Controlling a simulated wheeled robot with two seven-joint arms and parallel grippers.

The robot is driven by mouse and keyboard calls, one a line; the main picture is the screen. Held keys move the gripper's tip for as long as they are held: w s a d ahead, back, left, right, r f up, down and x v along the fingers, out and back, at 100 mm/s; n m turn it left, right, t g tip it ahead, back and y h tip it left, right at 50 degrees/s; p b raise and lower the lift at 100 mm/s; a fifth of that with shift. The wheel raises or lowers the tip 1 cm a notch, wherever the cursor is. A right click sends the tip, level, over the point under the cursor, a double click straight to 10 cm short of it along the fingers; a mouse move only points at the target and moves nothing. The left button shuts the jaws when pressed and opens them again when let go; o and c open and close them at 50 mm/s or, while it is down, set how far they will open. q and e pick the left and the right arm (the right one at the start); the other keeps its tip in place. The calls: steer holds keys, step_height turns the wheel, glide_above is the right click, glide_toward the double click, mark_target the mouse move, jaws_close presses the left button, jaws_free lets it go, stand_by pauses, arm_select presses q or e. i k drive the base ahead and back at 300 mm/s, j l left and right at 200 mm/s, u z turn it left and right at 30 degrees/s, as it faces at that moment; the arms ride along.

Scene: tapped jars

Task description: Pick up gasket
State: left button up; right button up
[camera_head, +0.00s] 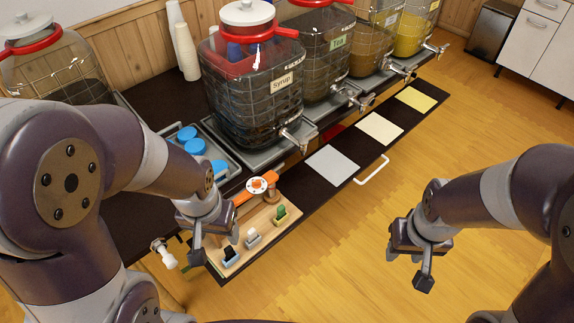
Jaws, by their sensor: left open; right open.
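A wooden board (262,238) lies on the dark counter at its front edge. On its far side are an orange tool (243,194) and a round white piece with an orange centre (258,185); I cannot tell for sure which piece is the gasket. Black (230,255), white (252,238) and green (280,214) pieces stand in holders along the board's near side. My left gripper (214,246) is open, over the board's left end, hiding part of it. My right gripper (408,266) is open and empty over the floor, right of the counter.
A tray with blue lids (194,146) is behind my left gripper. A white tap (163,254) juts out left of the board. Grey (332,165), cream (379,128) and yellow (416,99) squares lie along the edge.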

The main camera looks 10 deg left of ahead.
mark_target(281, 210)
steer(key=i+j+z, duration=0.15)
steer(key=z, duration=0.25)
steer(key=i+j+z, duration=0.15)
steer(key=j+z, duration=0.25)
steer(key=i+j+z, duration=0.1)
steer(key=j+z, duration=0.15)
steer(key=z, duration=0.15)
